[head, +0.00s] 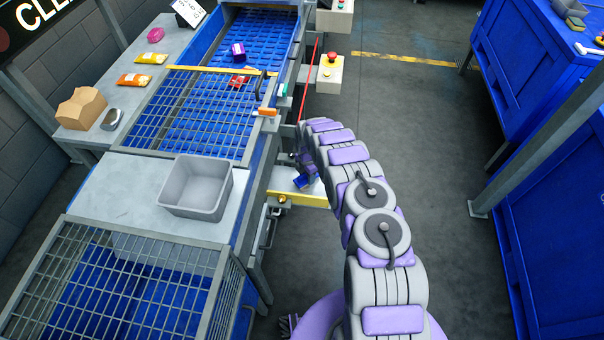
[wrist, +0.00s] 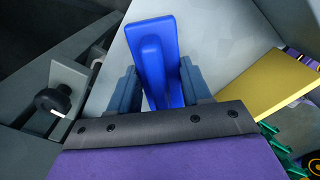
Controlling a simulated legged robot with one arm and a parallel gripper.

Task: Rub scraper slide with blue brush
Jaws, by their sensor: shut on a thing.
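My gripper (wrist: 157,85) is shut on the blue brush (wrist: 152,60), whose handle sits between the two fingers in the wrist view. In the head view the brush (head: 303,181) shows as a small blue patch below the end of my arm, beside the conveyor frame. A pale grey sloped plate (wrist: 225,45) lies beyond the brush, with a yellow strip (wrist: 262,88) to its right; this looks like the scraper slide. In the head view the yellow-edged part (head: 300,199) is just below the brush. I cannot tell whether the brush touches the plate.
A black knob (wrist: 52,100) is left of my gripper in the wrist view. The conveyor (head: 190,110) with wire guards and a grey bin (head: 196,190) stand left of my arm. A post with a red button (head: 329,66) is ahead. Floor on the right is clear up to blue cabinets (head: 570,190).

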